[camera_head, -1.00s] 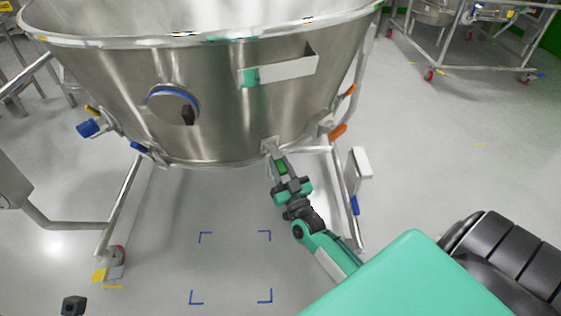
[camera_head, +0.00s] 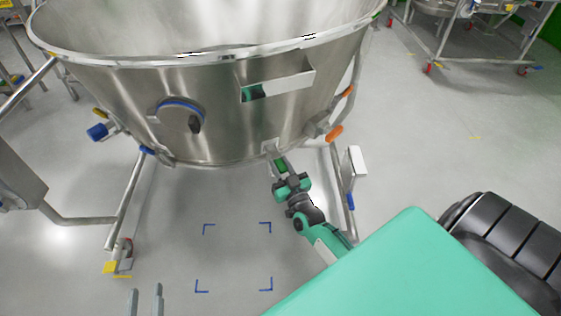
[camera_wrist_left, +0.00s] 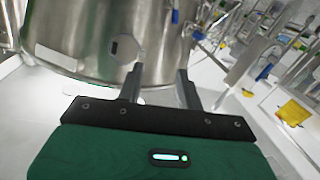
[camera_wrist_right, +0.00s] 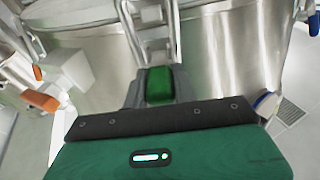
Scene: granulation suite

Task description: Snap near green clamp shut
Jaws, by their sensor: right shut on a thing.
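The near green clamp (camera_head: 281,166) is on the lower front of the steel bowl (camera_head: 225,110), under a small metal bracket. In the right wrist view its green handle (camera_wrist_right: 159,84) stands below a metal latch loop (camera_wrist_right: 152,30). My right gripper (camera_head: 279,162) is shut on the green handle, with a finger on each side. The fingers hide part of the clamp, and I cannot tell whether its latch is closed. My left gripper (camera_head: 145,298) is low at the left, over the floor and away from the clamp. Its fingers are apart and empty in the left wrist view (camera_wrist_left: 160,88).
Orange handles (camera_head: 334,133) sit right of the clamp, with a white box (camera_head: 357,161) on the frame leg. A round blue-rimmed port (camera_head: 180,116) and a blue handle (camera_head: 97,132) are at the left. Blue corner marks (camera_head: 208,228) lie on clear floor.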

